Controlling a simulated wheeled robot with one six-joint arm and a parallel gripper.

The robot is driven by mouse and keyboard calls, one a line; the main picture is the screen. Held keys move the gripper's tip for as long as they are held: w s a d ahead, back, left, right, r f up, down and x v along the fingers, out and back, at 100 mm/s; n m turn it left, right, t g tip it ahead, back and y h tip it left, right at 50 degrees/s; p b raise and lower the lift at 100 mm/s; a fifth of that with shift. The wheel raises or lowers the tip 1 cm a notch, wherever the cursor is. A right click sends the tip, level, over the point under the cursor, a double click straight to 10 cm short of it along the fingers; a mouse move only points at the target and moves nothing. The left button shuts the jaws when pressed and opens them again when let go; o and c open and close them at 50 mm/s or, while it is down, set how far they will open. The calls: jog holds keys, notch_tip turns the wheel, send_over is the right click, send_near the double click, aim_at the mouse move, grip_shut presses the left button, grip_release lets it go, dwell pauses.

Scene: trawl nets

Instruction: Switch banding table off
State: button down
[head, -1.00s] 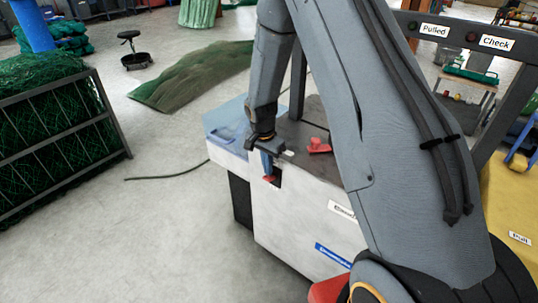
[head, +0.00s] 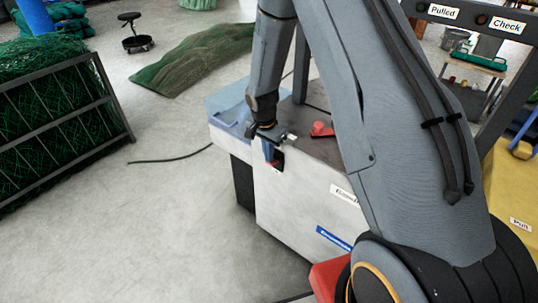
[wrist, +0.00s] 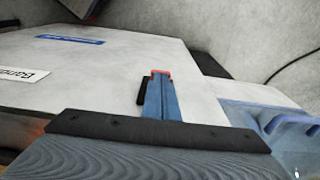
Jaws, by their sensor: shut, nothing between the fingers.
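The banding table (head: 300,215) is a white cabinet with a grey top and a partly hidden "Band…" label. It also shows in the wrist view (wrist: 100,75). A small dark switch plate (head: 279,160) sits on its front face near the top left corner. In the wrist view the dark plate (wrist: 142,91) shows just left of my fingers. My gripper (head: 270,158) is shut and empty, its blue fingers pointing down at this plate and partly covering it. A bit of red (wrist: 160,72) shows at the fingertips. I cannot tell whether they touch the switch or its position.
A red fitting (head: 321,129) stands on the table top. A light blue tray (head: 228,115) adjoins the table's left end. A cable (head: 170,159) lies on the floor.

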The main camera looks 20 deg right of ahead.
jog(key=shift+s+a+f, duration=0.1)
jog(key=shift+a+f, duration=0.05)
jog(key=shift+a, duration=0.05)
jog(key=a+f+b, duration=0.1)
jog(key=b, duration=0.1)
jog(key=s+f+b, duration=0.1)
jog(key=b, duration=0.1)
jog(key=shift+s+a+f, duration=0.15)
jog(key=shift+a+f, duration=0.2)
dwell(0.3)
jog(key=shift+r+p, duration=0.5)
jog(key=shift+r, duration=0.25)
